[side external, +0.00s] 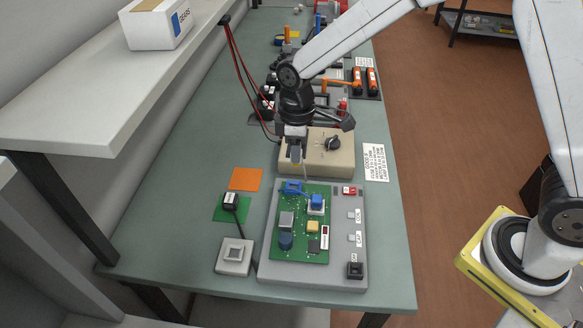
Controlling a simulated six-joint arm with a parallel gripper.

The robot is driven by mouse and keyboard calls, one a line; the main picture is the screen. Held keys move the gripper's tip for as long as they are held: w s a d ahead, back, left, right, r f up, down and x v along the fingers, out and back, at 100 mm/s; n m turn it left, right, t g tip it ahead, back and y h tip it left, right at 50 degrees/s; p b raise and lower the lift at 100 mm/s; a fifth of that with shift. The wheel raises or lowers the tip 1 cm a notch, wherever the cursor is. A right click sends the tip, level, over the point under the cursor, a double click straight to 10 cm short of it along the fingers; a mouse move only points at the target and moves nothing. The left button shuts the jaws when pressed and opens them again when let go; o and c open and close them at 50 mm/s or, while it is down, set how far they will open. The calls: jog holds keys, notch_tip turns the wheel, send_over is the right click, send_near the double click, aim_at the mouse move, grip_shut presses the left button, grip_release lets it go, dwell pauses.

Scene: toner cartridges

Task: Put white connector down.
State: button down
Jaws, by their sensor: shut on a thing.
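My gripper (295,154) points down above the far left part of the green circuit board (299,249), in front of the beige box. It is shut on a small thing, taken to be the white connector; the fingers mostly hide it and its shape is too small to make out. It appears to be held above the board, clear of it. The board lies on a grey test base (346,268) and carries a blue frame-like part (291,187), a blue block (317,201), a grey block (286,219), a yellow block (313,227) and a dark blue round part (286,241).
A beige box (330,157) with a black knob stands just behind the base. An orange square (245,179), a green pad (230,208) with a black part, and a grey socket block (234,256) lie left. Red cables (237,62) hang at the back left. Bare table (173,238) lies at left.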

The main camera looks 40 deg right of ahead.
jog(key=shift+s+a+r, duration=0.1)
jog(key=shift+s+r, duration=0.1)
jog(key=shift+s, duration=0.65)
send_near(257, 180)
jog(key=shift+s+d+f, duration=0.15)
jog(key=shift+s+d, duration=0.05)
jog(key=shift+s, duration=0.5)
jog(key=shift+w+a+f, duration=0.15)
jog(key=shift+w+f, duration=0.35)
jog(key=shift+f, duration=0.05)
jog(key=shift+w+f, duration=0.2)
jog(key=shift+f, duration=1.65)
